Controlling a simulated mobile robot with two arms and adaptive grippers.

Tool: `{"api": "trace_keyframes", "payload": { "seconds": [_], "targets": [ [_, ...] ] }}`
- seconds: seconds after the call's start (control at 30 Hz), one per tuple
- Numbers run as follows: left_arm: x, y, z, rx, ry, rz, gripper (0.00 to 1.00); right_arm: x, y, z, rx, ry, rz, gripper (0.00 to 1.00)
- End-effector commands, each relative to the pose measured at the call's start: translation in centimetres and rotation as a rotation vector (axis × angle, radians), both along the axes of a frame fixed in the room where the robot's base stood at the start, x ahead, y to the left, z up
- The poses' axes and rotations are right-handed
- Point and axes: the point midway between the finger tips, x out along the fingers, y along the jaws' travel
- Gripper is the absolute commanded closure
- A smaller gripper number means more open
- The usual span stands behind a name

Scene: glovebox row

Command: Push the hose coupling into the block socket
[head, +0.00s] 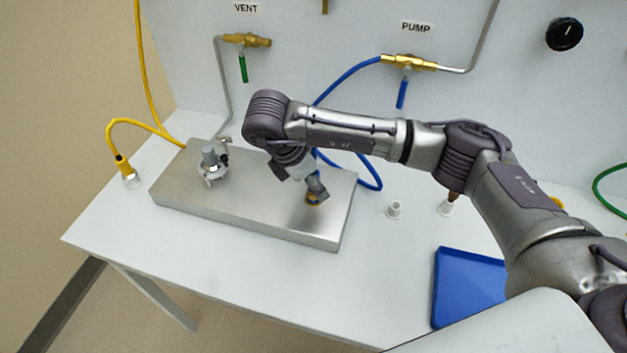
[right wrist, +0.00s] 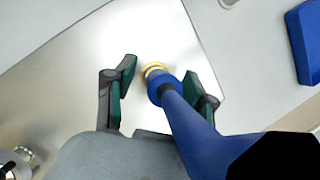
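The metal block (head: 245,212) lies on the white bench, and its bright top also fills much of the right wrist view (right wrist: 75,75). My right gripper (head: 316,190) is low over the block's right end. Its fingers (right wrist: 168,84) are apart, around the blue hose coupling (right wrist: 167,87). The coupling is close to the right finger, with a gap on the left finger's side. My left gripper is out of view.
A grey-capped fitting (head: 210,160) stands on the block's left part. A yellow hose's end (head: 123,167) is at the bench's left. White holders (head: 395,210) and a blue tray (head: 462,285) are to the right. The blue hose (head: 343,77) runs to the PUMP valve (head: 408,62).

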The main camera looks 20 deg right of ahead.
Motion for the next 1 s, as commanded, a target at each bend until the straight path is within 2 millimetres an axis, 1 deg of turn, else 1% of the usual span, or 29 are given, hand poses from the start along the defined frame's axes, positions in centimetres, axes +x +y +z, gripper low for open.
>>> {"api": "trace_keyframes", "payload": {
  "seconds": [0.17, 0.27, 0.37, 0.6, 0.7, 0.83, 1.0],
  "targets": [
    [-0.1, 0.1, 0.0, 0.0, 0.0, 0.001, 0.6, 0.0, 0.0, 0.1, 0.0, -0.001, 0.0, 0.45],
    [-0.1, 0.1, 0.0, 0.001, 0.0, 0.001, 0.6, 0.1, 0.3, 0.8, 0.0, -0.004, 0.002, 0.45],
    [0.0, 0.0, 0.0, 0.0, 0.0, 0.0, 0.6, 0.0, 0.8, 2.1, 0.0, -0.006, 0.002, 0.45],
    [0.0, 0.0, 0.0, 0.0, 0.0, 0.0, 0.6, -0.3, 2.8, 7.0, 0.0, -0.008, 0.002, 0.45],
    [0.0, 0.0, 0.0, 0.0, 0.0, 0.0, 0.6, -0.5, 3.5, 8.7, -0.002, -0.006, 0.001, 0.45],
    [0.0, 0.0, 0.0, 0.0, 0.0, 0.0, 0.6, -0.6, 4.1, 10.2, -0.001, -0.004, 0.002, 0.45],
    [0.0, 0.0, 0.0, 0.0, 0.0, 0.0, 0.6, -0.8, 4.5, 11.1, -0.001, -0.001, 0.0, 0.45]
  ]
}}
